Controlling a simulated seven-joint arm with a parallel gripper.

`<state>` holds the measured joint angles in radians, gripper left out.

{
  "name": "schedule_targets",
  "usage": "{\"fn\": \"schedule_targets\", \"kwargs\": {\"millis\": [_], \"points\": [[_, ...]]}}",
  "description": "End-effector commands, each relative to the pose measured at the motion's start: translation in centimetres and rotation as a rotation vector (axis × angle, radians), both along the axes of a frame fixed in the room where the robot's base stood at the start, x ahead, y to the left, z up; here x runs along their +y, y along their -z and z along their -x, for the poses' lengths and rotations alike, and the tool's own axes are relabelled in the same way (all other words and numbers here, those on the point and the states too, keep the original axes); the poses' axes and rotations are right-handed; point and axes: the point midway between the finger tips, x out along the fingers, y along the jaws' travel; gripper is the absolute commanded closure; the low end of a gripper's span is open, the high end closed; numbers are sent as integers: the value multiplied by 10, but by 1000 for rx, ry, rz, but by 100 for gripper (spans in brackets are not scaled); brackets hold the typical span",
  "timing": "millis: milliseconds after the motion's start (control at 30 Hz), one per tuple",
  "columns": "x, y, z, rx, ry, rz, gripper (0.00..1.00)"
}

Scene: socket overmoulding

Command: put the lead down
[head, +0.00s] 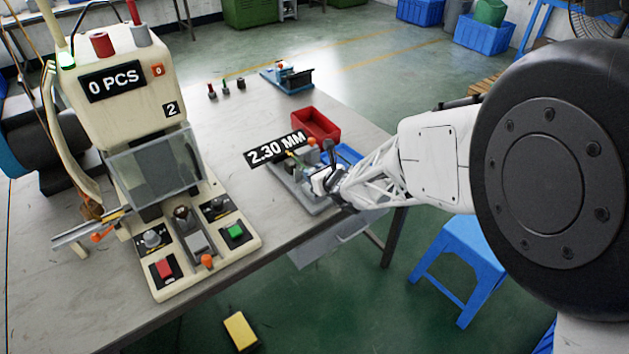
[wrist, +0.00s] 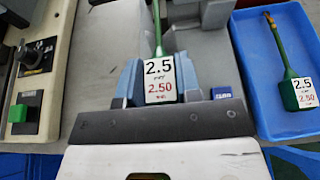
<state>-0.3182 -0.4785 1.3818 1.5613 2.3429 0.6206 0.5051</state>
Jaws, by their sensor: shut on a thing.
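My gripper (head: 325,180) is at the right part of the bench, above a grey device beside the "2.30 MM" display (head: 277,148). In the wrist view my gripper (wrist: 160,80) is shut on a green lead (wrist: 158,42). The lead's white tag (wrist: 160,79), reading 2.5 and 2.50, lies between the blue-grey fingers, and its thin end points away from me. The head view is too small to show the lead clearly. A second green lead (wrist: 292,80) with a like tag lies in a blue tray (wrist: 250,100) to the right.
A red bin (head: 316,125) stands behind my gripper, with the blue tray (head: 349,154) beside it. A moulding press (head: 150,150) with buttons and a "0 PCS" display stands at the left. Bare bench (head: 235,140) lies between. A blue stool (head: 465,260) stands on the floor.

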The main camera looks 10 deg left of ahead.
Motion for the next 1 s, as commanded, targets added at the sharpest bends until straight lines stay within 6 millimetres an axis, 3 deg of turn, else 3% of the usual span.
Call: {"fn": "schedule_targets", "kwargs": {"millis": [33, 200, 767, 800, 967, 1000], "points": [[-1, 11, 2, 5, 0, 2, 96], [-1, 25, 2, 4, 0, 1, 96], [-1, 31, 2, 3, 0, 1, 96], [-1, 32, 2, 3, 0, 1, 67], [-1, 31, 2, 3, 0, 1, 43], [-1, 31, 2, 3, 0, 1, 43]]}}
